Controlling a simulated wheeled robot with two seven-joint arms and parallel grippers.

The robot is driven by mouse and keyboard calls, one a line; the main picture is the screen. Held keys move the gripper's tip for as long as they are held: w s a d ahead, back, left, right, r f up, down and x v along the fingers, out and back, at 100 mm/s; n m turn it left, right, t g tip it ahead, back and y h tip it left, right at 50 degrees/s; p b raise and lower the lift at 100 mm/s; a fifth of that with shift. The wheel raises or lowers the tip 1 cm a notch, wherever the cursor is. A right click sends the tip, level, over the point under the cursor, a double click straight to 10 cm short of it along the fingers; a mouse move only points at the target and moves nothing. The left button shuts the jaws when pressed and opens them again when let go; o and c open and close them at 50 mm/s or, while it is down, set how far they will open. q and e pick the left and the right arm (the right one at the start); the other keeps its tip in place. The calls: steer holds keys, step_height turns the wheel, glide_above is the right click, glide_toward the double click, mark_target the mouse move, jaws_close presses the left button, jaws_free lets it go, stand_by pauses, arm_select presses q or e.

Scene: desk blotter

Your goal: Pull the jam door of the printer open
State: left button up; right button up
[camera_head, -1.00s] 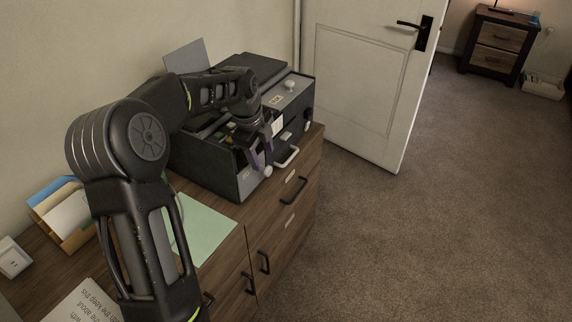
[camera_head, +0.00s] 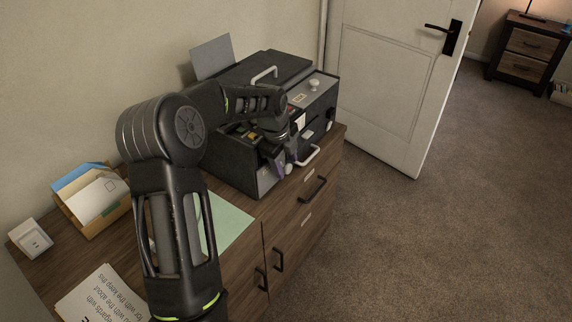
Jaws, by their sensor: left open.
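The dark grey printer (camera_head: 318,92) stands on the wooden cabinet against the wall. A pale loop handle (camera_head: 309,156) sticks out low on its front, and a second pale handle (camera_head: 263,75) is on its top. I cannot tell for sure which panel is the jam door. My left gripper (camera_head: 287,158) points down at the printer's front, close to the lower handle and a pale round knob. It is open, and I cannot tell whether it touches anything. My forearm hides part of the printer's top and middle. My right gripper is not in view.
A green sheet (camera_head: 226,224) lies on the cabinet top beside my arm. A letter holder (camera_head: 104,222), a white box (camera_head: 31,240) and printed papers (camera_head: 100,297) are at the left. A white door (camera_head: 385,85) stands right of the printer. The carpet (camera_head: 430,240) is clear.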

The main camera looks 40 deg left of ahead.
arm_select(q)
steer(key=shift+w+f, duration=0.15)
steer(key=shift+f, duration=0.35)
steer(key=shift+c, duration=0.3)
jaws_close()
stand_by(0.8)
